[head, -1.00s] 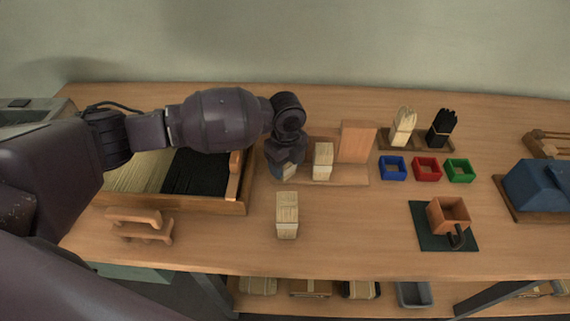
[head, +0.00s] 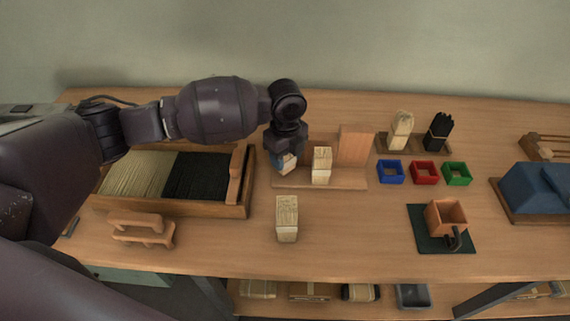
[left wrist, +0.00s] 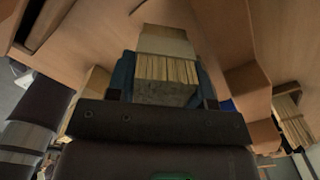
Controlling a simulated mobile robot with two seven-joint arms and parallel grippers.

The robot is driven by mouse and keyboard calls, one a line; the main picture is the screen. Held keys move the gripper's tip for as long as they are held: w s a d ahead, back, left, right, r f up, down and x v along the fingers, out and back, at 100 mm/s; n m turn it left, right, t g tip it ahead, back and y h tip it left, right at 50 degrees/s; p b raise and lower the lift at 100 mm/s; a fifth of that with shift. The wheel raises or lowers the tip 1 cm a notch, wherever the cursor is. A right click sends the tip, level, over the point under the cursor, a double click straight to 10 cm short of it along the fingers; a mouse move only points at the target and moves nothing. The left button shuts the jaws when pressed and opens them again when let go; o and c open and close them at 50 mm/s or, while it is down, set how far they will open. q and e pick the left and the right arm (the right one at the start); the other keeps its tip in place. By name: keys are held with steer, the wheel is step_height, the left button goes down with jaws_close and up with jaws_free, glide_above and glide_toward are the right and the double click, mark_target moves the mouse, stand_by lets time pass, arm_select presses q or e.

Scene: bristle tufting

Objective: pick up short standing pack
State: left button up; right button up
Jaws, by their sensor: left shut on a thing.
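My left gripper (head: 284,154) is shut on a short, pale bristle pack (head: 286,164) at the left end of a wooden stand (head: 345,181). In the left wrist view the pack (left wrist: 166,72) sits between the two blue fingers, its bristle ends showing. The pack looks tilted in the head view and partly hidden by the gripper. It appears to be just above the stand, though its lower edge is hard to make out. My right gripper is not in view.
A second pale pack (head: 321,165) stands close to the right, before an upright board (head: 354,144). A bristle tray (head: 246,201) and a wooden handle piece (head: 142,227) lie left. Small coloured boxes (head: 424,172) stand right.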

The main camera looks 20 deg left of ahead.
arm_select(q)
step_height(320, 180, up, 16)
steer(key=p, duration=0.2)
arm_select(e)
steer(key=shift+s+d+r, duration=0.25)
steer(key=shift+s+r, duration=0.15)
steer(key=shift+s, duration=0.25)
arm_select(q)
steer(key=b, duration=0.2)
glide_above(286, 166)
steer(key=w, duration=0.2)
steer(key=shift+a+f, duration=0.2)
steer(key=shift+f, duration=2.7)
steer(key=shift+a+f, duration=0.2)
steer(key=shift+f, duration=2.65)
steer(key=shift+f+b, duration=1.2)
steer(key=shift+f, duration=3)
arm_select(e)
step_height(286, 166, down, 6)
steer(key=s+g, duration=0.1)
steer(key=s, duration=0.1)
